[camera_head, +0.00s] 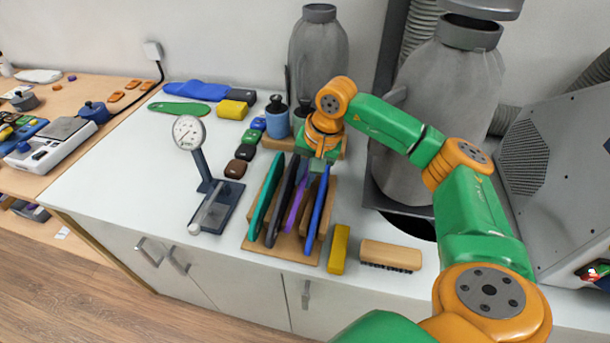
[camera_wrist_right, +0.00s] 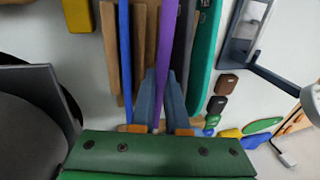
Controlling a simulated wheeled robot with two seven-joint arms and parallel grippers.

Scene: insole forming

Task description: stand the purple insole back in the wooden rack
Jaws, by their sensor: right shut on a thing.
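The purple insole (camera_head: 296,207) stands on edge in the wooden rack (camera_head: 284,247), between a dark grey insole (camera_head: 277,213) and a blue insole (camera_head: 318,212). A teal insole (camera_head: 264,195) stands at the rack's left. My right gripper (camera_head: 314,168) is over the back end of the rack. In the right wrist view its fingers (camera_wrist_right: 162,98) are shut on the purple insole (camera_wrist_right: 167,38), near one end. I cannot tell whether the insole's lower edge rests on the rack's base. My left gripper is not in view.
A yellow block (camera_head: 339,249) and a wooden brush (camera_head: 391,256) lie right of the rack. A dial gauge on a stand (camera_head: 189,133) is at the left. A large grey canister (camera_head: 440,110) stands behind my right arm. White counter is clear at front left.

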